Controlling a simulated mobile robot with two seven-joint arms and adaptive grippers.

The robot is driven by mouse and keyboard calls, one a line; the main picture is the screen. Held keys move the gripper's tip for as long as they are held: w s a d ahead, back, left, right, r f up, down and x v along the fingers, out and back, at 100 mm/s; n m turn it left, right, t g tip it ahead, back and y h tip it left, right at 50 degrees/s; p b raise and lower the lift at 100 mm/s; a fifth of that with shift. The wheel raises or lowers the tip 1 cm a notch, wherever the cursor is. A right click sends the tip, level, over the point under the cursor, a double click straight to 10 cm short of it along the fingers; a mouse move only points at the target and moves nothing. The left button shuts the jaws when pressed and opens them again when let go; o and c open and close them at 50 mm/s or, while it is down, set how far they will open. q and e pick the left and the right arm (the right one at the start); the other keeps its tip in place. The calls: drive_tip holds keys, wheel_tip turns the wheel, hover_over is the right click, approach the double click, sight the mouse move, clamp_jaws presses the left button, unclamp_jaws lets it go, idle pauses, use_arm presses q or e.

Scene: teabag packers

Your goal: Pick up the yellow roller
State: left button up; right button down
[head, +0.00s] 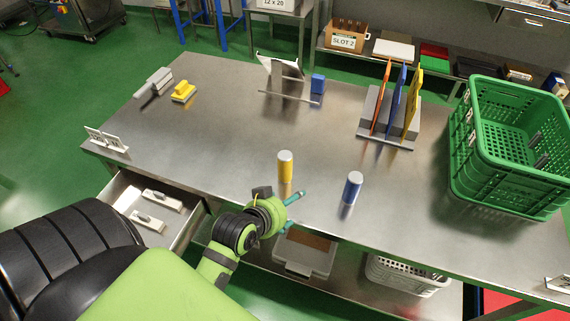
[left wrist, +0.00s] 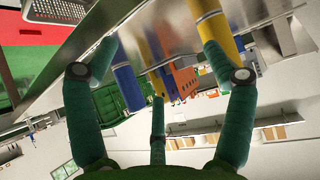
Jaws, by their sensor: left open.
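The yellow roller (head: 285,174) is a cylinder with a grey-white top, standing upright near the front edge of the steel table (head: 220,130). My left gripper (head: 297,203) is open and empty, low in front of the roller by the table's front edge. In the left wrist view, the open fingers (left wrist: 160,55) spread wide, and the yellow roller (left wrist: 208,25) shows behind the right-hand fingertip, which partly covers it. I cannot tell whether they touch. A similar blue roller (head: 353,189) stands to the right; it also shows in the left wrist view (left wrist: 128,86). My right gripper is not in view.
A green crate (head: 505,185) stands at the table's right. A grey rack (head: 388,128) holds upright coloured boards. A small blue block (head: 318,84) and a yellow-handled item (head: 183,92) lie farther back. An open drawer (head: 155,205) juts out at the front left. The table's middle is clear.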

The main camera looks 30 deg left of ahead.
sight(285, 167)
use_arm(q)
drive_tip(key=w+a+r+t, duration=0.1)
drive_tip(key=w+a+r+n+t+y, duration=0.1)
drive_tip(key=a, duration=0.1)
drive_tip(key=w+a+r+n+t, duration=0.1)
drive_tip(key=w+a, duration=0.1)
drive_tip(key=shift+r+y, duration=0.2)
drive_tip(key=shift+y, duration=0.2)
drive_tip(key=shift+w+a, duration=0.1)
drive_tip(key=shift+w, duration=0.2)
drive_tip(key=p+x, duration=0.1)
drive_tip(key=x, duration=0.5)
drive_tip(key=shift+w+a+f, duration=0.1)
drive_tip(key=shift+w, duration=0.05)
drive_tip(key=c, duration=1.4)
